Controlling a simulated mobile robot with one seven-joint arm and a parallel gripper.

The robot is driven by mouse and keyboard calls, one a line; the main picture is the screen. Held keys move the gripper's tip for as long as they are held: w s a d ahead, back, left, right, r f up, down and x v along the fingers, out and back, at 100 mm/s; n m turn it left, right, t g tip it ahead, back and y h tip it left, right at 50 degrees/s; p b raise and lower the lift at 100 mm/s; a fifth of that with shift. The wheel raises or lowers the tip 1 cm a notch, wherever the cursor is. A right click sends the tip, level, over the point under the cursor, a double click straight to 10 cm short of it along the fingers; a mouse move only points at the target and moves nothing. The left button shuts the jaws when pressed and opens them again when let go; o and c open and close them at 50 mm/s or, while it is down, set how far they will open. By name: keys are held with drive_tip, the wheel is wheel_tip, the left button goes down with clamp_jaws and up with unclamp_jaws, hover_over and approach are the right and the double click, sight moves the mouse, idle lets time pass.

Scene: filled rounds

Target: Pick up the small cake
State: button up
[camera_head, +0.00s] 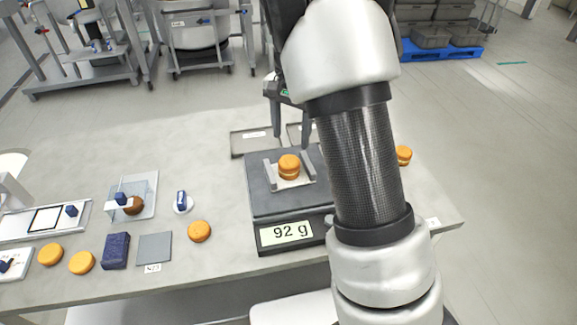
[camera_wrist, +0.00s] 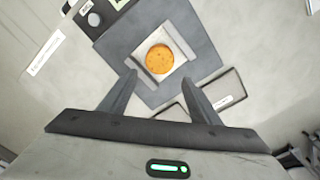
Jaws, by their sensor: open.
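An orange round cake (camera_head: 289,167), seemingly two layers with a filling, sits on a light plate between two low rails on the dark scale (camera_head: 262,205). The scale display reads 92 g. In the wrist view the cake (camera_wrist: 159,59) is seen from above, beyond the fingertips. My gripper (camera_head: 291,136) is open and empty, above and behind the cake in the head view. Its two fingers also show in the wrist view (camera_wrist: 159,80), apart from the cake and with nothing between them.
Other orange rounds lie on the table: one left of the scale (camera_head: 199,231), two at the far left (camera_head: 81,262), and one right of my arm (camera_head: 404,154). Shallow grey trays (camera_head: 250,142) lie behind the scale. A dark blue block (camera_head: 116,250) and grey square (camera_head: 154,247) stand left.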

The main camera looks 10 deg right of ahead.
sight(290, 160)
wheel_tip(290, 160, down, 5)
drive_tip(key=shift+r, duration=0.1)
drive_tip(key=shift+s+a+f, duration=0.1)
drive_tip(key=shift+s+f, duration=0.1)
drive_tip(key=shift+f, duration=1.2)
drive_tip(key=shift+s+a+f, duration=0.1)
drive_tip(key=shift+s+f, duration=0.05)
drive_tip(key=shift+f, duration=1.2)
drive_tip(key=c, duration=0.5)
